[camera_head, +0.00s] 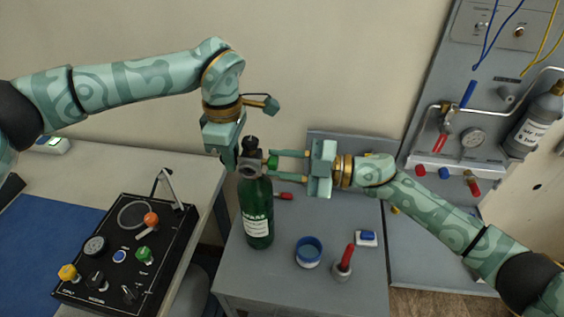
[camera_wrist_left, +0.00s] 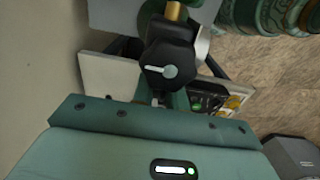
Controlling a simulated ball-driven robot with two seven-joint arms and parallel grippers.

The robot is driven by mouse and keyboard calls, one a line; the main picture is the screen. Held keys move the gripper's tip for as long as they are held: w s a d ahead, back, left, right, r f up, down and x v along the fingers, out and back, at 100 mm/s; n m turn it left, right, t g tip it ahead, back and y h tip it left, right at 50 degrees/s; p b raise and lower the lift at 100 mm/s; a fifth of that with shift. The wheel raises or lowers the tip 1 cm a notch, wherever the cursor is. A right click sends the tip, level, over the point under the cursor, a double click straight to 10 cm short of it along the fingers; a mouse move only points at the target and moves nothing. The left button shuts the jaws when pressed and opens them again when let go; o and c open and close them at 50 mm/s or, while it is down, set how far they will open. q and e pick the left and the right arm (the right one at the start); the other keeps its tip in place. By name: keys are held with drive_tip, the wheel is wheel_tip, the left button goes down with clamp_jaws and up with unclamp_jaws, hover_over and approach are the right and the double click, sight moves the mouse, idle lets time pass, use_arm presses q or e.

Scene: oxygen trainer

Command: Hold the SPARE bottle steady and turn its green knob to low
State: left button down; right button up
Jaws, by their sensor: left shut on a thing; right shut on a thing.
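The SPARE bottle (camera_head: 256,205) is dark green with a white label and stands upright on the grey table. Its black top knob (camera_head: 250,147) also shows in the left wrist view (camera_wrist_left: 170,62), with a white pointer mark. A small green knob (camera_head: 272,162) sticks out from the right side of the grey valve collar. My left gripper (camera_head: 238,164) comes down from the upper left and is shut at the bottle's neck; its fingertips are partly hidden. My right gripper (camera_head: 274,164) reaches in from the right, its two fingers shut around the green knob. The knob's setting is too small to read.
A blue-rimmed cup (camera_head: 309,252), a red-handled tool (camera_head: 345,260) and a blue button box (camera_head: 367,238) stand right of the bottle. A black control panel (camera_head: 120,250) lies on the left desk. A wall panel with a grey bottle (camera_head: 538,122) is at right.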

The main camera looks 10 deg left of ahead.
use_arm(q)
drive_tip(key=shift+r, duration=0.1)
use_arm(e)
drive_tip(key=shift+w+d+f, duration=0.1)
drive_tip(key=shift+f, duration=0.05)
drive_tip(key=o, duration=1)
drive_tip(key=d, duration=1.2)
drive_tip(key=shift+s, duration=0.2)
use_arm(q)
drive_tip(key=c, duration=1.3)
unclamp_jaws()
